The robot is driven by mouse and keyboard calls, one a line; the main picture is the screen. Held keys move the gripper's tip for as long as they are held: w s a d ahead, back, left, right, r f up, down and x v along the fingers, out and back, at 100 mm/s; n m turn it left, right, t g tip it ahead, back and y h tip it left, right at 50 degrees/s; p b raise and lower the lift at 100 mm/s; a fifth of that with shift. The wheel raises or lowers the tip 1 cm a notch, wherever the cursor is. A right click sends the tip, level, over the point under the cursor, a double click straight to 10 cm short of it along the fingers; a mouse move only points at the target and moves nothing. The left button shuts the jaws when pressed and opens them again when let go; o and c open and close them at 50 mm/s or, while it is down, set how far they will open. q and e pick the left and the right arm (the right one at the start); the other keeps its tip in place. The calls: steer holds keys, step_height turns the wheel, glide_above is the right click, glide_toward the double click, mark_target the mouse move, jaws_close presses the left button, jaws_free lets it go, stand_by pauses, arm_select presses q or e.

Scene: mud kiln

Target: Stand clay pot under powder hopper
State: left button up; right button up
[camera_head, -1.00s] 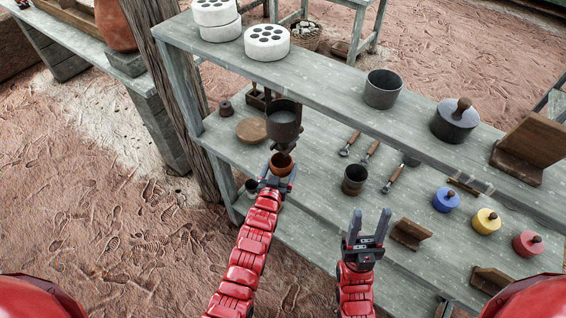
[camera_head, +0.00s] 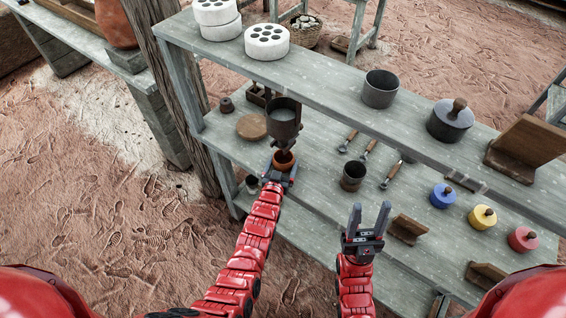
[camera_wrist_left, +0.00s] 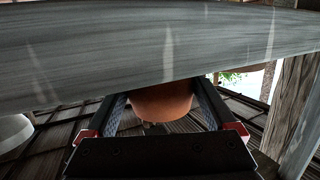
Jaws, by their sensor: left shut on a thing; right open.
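The clay pot (camera_head: 284,158) is small and orange-brown, and it is directly below the spout of the powder hopper (camera_head: 283,124). My left gripper (camera_head: 281,171) is shut on the pot. In the left wrist view the pot (camera_wrist_left: 160,102) sits between the two fingers. Whether its base touches the lower shelf is hidden. The hopper is a dark metal cup holding grey powder, hanging at the front of the upper shelf. My right gripper (camera_head: 369,222) is open and empty in front of the lower shelf.
The upper shelf (camera_head: 330,80) runs above the pot, and its board crosses the left wrist view. On the lower shelf (camera_head: 310,185) are a round wooden lid (camera_head: 251,127), a dark metal cup (camera_head: 353,176), tools and coloured jars. A wooden post (camera_head: 180,90) stands left.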

arm_select(q)
steer(key=shift+f, duration=0.15)
steer(key=o, duration=1.4)
